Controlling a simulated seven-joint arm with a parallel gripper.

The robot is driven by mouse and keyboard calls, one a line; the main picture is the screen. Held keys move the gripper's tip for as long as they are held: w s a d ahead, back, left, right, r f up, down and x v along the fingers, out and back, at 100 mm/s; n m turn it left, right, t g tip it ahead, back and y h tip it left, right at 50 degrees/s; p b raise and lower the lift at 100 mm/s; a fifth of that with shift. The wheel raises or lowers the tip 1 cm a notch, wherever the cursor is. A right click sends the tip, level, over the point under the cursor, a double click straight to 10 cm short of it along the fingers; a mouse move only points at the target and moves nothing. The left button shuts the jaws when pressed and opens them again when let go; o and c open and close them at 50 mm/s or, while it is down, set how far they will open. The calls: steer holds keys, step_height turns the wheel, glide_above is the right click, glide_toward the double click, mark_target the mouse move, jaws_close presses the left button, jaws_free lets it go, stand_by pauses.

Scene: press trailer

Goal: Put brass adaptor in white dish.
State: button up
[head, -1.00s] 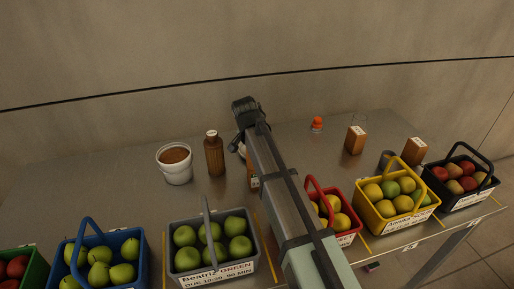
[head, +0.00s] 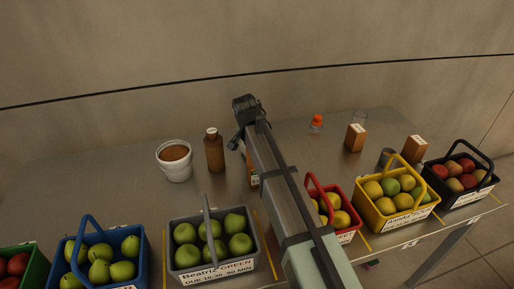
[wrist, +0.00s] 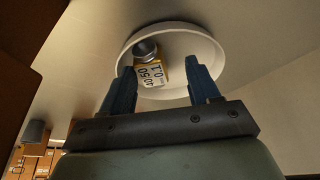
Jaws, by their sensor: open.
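The white dish (wrist: 215,53) is in the upper middle of the wrist view, a round shallow dish with a raised rim. Inside its outline is the brass adaptor (wrist: 154,70), a yellowish piece with a grey metal cylindrical end and a white printed label. My gripper (wrist: 161,80) is open, with one blue finger to each side of the adaptor's lower part and a gap beside the adaptor. Whether the adaptor rests on the dish floor is hard to tell. In the head view my arm hides the dish and adaptor.
A brown bottle (head: 214,152) and a white tub (head: 175,170) stand left of my arm. A brown box (head: 252,172) is close beside it. Orange-brown boxes (head: 355,139) stand to the right. Fruit baskets (head: 211,268) line the front edge.

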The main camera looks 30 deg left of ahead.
steer(key=v, duration=1.2)
steer(key=shift+r, duration=0.25)
